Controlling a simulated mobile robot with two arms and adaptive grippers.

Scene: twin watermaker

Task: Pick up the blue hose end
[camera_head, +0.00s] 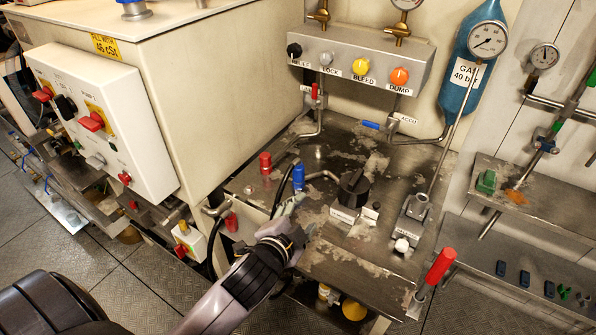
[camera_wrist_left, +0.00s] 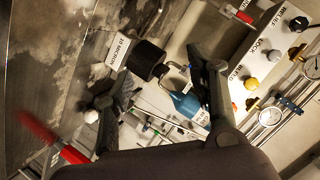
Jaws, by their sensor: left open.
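The blue hose end (camera_head: 298,178) stands upright on the metal worktop (camera_head: 330,270) in the head view, with a black hose curving down beside it. My left gripper (camera_head: 297,212) is just in front of it, nearer the camera, its fingers reaching toward it. In the left wrist view the two dark fingers (camera_wrist_left: 160,70) are spread apart, with nothing visibly held between them. I cannot make out the blue hose end in that view. My right gripper is in neither view.
A red cap (camera_head: 265,163) stands left of the blue hose end. A black knob (camera_head: 354,187) on a labelled block is to its right. A red-handled lever (camera_head: 440,266) rises at the worktop's right edge. The valve panel (camera_head: 345,60) is behind.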

